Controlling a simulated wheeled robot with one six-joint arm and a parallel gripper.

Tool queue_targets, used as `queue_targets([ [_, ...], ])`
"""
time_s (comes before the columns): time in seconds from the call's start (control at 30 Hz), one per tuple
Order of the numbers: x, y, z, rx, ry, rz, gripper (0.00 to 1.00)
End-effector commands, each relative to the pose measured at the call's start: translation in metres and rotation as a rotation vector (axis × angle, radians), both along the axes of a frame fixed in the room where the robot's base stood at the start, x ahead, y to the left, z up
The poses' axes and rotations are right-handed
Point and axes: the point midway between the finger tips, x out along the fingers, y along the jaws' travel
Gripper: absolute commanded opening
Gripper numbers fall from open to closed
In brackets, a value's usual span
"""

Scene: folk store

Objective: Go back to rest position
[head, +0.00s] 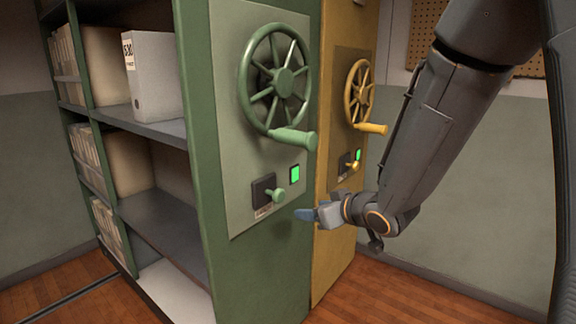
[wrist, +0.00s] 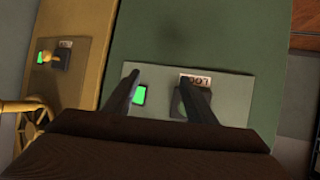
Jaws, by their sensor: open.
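My gripper (head: 306,214) is at the end of my arm, in front of the green cabinet's end panel (head: 262,262), just right of and below the green lock knob (head: 276,196). In the wrist view its two dark fingers (wrist: 160,80) are spread apart with nothing between them. The green light (wrist: 139,95) shows beside the left finger. The right finger covers most of the dark lock block (wrist: 178,105) below a label that appears upside down. I cannot tell whether a finger touches the panel.
The green handwheel (head: 283,82) with its handle is above my gripper. A yellow cabinet (head: 328,262) with its own yellow wheel (head: 360,92) and lit green light stands just behind. Open shelves with binders (head: 155,80) are at left. Wooden floor shows lower right.

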Motion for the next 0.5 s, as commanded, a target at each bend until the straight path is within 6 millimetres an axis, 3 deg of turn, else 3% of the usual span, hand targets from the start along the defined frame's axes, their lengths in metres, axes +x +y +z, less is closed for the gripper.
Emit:
queue_targets([
  [0.17, -0.035, -0.024, -0.003, -0.154, 0.176, -0.147, 0.51],
  [0.27, -0.068, -0.035, -0.007, -0.217, 0.300, -0.211, 0.51],
  [0.5, -0.170, -0.042, -0.010, -0.305, 0.623, -0.284, 0.51],
])
